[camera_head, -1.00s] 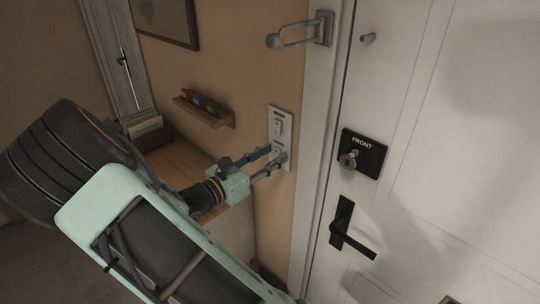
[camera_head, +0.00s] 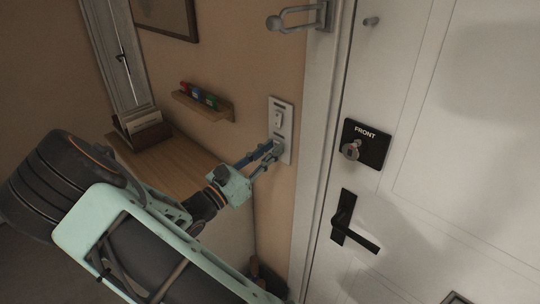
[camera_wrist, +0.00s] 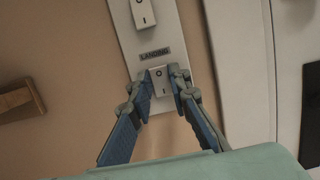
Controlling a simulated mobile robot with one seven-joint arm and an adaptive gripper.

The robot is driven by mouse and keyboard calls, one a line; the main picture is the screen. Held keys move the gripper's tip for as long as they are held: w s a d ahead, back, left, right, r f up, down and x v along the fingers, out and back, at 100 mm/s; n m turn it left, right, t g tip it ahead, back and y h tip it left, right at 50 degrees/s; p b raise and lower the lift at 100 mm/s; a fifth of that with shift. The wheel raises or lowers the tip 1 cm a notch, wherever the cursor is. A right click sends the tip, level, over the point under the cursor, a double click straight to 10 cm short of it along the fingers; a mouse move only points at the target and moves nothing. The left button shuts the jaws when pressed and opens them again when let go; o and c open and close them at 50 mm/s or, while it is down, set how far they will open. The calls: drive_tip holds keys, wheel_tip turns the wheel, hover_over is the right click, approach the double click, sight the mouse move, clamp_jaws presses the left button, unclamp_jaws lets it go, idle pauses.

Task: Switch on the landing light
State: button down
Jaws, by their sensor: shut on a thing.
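A pale switch plate (camera_head: 286,108) is on the tan wall left of the door frame. In the wrist view the plate (camera_wrist: 131,43) carries two rockers marked O above and I below. The lower rocker, the landing switch (camera_wrist: 159,84), sits under the label "LANDING" (camera_wrist: 155,53). My gripper (camera_wrist: 162,82) is shut on this rocker, one fingertip at each side. In the head view my gripper (camera_head: 273,149) reaches the plate's lower part and hides that rocker. I cannot tell which half of it is pressed in.
The upper rocker (camera_head: 278,119) is just above. A small wooden shelf (camera_head: 203,106) with coloured items juts from the wall to the left. A wooden surface (camera_head: 170,160) is below it. The white door with a black handle (camera_head: 350,232) stands right, a metal hook arm (camera_head: 297,17) above.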

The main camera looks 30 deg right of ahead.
drive_tip(key=shift+h, duration=0.3)
drive_tip(key=c, duration=1.8)
unclamp_jaws()
drive_tip(key=shift+a+f, duration=0.1)
drive_tip(key=v, duration=1.1)
drive_tip(key=shift+s+a, duration=0.25)
drive_tip(key=shift+a, duration=0.1)
drive_tip(key=shift+f, duration=0.1)
